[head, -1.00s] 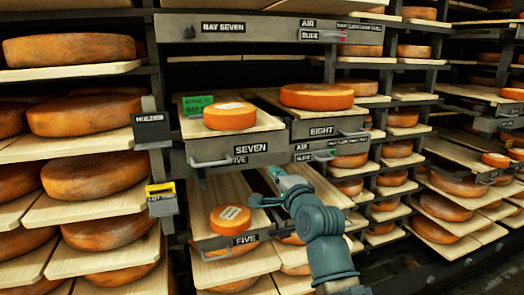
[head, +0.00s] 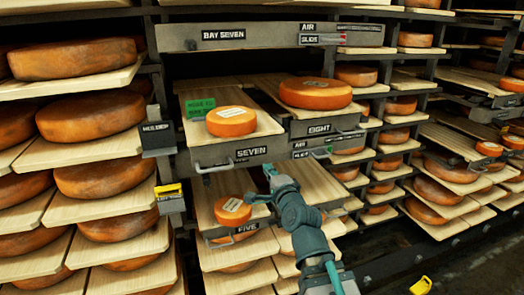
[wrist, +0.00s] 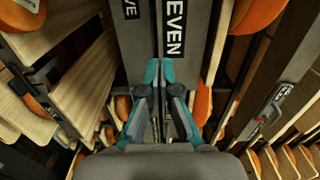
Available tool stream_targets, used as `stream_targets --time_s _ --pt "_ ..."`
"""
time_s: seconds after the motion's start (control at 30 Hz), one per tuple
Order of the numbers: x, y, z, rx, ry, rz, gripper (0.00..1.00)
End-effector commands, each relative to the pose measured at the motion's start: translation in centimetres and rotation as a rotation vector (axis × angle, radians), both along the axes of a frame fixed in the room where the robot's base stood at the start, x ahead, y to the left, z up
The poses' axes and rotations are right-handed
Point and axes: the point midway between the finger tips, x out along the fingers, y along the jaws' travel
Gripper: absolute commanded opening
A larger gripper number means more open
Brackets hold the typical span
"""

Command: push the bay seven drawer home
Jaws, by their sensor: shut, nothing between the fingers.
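The drawer labelled SEVEN (head: 235,154) stands out from the rack in the head view, with its front further forward than drawer EIGHT (head: 318,129). An orange cheese wheel (head: 231,122) with a paper label and a green card (head: 200,107) sit on its board. A grey handle (head: 212,167) hangs at the front's lower left. My gripper (head: 269,171) is shut and empty, just below and right of the SEVEN label. In the wrist view its fingertips (wrist: 159,64) point at the drawer front (wrist: 143,55), close to the SEVEN label. I cannot tell whether they touch it.
Drawer FIVE (head: 234,236) sits below, also out, carrying a small wheel (head: 232,211). The BAY SEVEN beam (head: 270,37) crosses above. A HOLDER sign (head: 157,138) and shelves of cheese (head: 92,117) flank the left.

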Motion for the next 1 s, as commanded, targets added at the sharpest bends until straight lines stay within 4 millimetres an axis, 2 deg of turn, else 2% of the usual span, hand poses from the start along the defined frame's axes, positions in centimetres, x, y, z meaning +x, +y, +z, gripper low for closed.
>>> stream_targets --time_s 0.1,0.5,1.0 --pt "1.4 0.6 0.7 0.001 0.003 0.002 0.00" --pt "5.7 2.1 0.0 0.000 0.000 -0.001 0.00" --pt "6.1 2.4 0.0 0.000 0.000 -0.001 0.00"
